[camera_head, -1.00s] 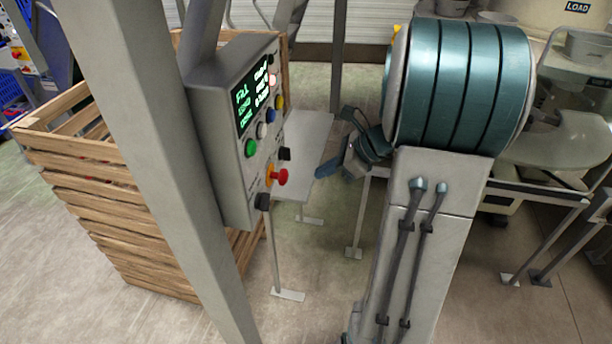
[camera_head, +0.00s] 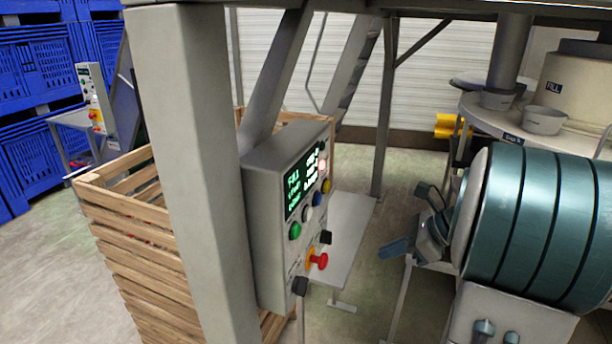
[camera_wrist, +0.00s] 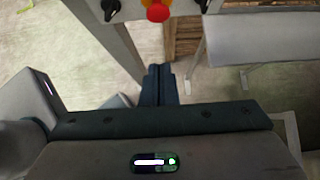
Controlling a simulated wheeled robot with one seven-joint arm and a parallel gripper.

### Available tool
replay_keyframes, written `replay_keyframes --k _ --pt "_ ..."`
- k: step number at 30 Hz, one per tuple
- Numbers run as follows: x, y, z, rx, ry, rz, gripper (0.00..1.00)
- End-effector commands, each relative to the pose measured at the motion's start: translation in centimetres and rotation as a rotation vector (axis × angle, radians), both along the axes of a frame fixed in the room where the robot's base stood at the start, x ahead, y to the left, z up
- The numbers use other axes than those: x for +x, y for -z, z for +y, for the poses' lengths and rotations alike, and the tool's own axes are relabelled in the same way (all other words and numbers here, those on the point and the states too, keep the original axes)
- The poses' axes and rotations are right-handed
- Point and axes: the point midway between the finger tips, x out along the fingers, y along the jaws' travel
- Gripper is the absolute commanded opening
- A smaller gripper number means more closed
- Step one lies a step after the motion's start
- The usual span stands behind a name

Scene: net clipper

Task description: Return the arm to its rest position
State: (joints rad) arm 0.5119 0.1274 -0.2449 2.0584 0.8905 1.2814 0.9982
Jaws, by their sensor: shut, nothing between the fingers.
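My gripper (camera_head: 396,248) shows in the head view right of the control box, in front of the large teal arm housing. In the wrist view my gripper's dark fingers (camera_wrist: 158,84) lie side by side, shut and empty, over the floor. The control box (camera_head: 280,215) hangs on a grey post, with a lit screen, several coloured buttons and a red knob (camera_head: 318,261). The red knob also shows at the top of the wrist view (camera_wrist: 157,10). My gripper is apart from the box.
A slatted wooden crate (camera_head: 150,270) stands behind the post (camera_head: 190,180) at left. A low grey table (camera_head: 345,225) stands between box and gripper. Blue crates (camera_head: 35,70) are stacked at far left. A round machine table with bowls (camera_head: 545,120) is at the back right.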

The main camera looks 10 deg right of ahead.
Motion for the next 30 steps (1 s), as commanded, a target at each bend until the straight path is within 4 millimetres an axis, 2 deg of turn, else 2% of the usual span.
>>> replay_keyframes --k 2,5,10,15,21,24,30 --pt "-0.2 -0.1 0.6 -0.019 -0.028 -0.008 0.0" --pt "-1.4 -0.3 3.0 -0.116 -0.166 -0.049 0.0" --pt "-5.3 -0.2 8.5 -0.4 -0.591 -0.185 0.0" --pt "-9.6 0.2 12.0 -0.705 -1.074 -0.354 0.0" --pt "-13.1 0.6 13.8 -1.02 -1.588 -0.538 0.0" --pt "-14.1 0.6 14.0 -1.123 -1.759 -0.595 0.0" --pt "-14.7 0.7 14.1 -1.208 -1.903 -0.637 0.0"
